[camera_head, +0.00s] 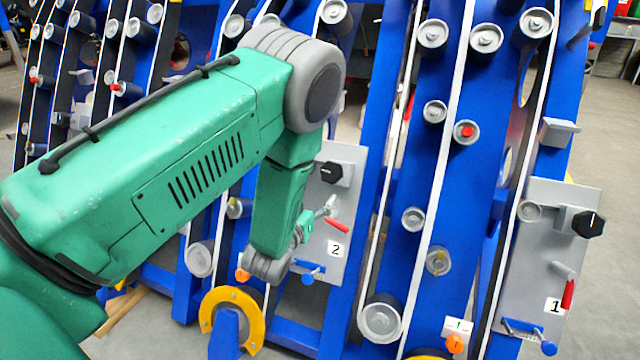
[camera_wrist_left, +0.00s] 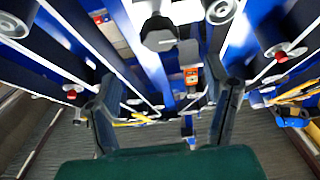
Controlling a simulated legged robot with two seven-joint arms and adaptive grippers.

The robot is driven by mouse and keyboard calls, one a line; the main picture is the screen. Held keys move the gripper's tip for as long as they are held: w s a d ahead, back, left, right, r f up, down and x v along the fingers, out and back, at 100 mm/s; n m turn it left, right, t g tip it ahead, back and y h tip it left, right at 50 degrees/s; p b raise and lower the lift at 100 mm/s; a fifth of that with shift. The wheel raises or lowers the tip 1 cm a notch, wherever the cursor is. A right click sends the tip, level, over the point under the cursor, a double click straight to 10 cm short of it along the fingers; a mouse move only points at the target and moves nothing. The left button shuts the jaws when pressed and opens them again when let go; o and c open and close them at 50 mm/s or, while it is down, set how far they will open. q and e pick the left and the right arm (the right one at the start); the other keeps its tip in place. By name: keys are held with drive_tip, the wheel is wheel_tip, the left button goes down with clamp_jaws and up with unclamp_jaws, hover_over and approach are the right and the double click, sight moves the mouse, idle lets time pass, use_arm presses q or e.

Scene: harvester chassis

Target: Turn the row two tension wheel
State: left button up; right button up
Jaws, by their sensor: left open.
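The panel (camera_head: 342,235) marked 2 is a grey plate on the blue frame, in the middle of the head view. A black faceted wheel (camera_head: 331,172) sits on its upper part, likely the row two tension wheel. My left gripper (camera_head: 328,206) is small in the head view, in front of panel 2 and below the black wheel. In the left wrist view, its two dark fingers (camera_wrist_left: 168,82) stand wide apart with nothing between them. A black faceted wheel (camera_wrist_left: 158,33) shows beyond the fingers there, apart from them. My right gripper is not in view.
Panel 2 also has a red handle (camera_head: 338,226) and a blue lever (camera_head: 312,272). Panel 1 (camera_head: 540,280), with a similar black wheel (camera_head: 588,223), is at the right. Rollers and white belts cover the blue frame. Grey floor (camera_head: 608,320) is clear at the far right.

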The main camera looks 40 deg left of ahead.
sight(330, 172)
use_arm(q)
drive_tip(key=w+a+b, duration=0.1)
drive_tip(key=w, duration=0.3)
drive_tip(key=w+a+n+b, duration=0.1)
drive_tip(key=w, duration=0.3)
drive_tip(key=w+a+n+b, duration=0.1)
drive_tip(key=w, duration=0.3)
drive_tip(key=shift+w+r+y, duration=0.2)
drive_tip(key=shift+y, duration=0.2)
drive_tip(key=c, duration=1.2)
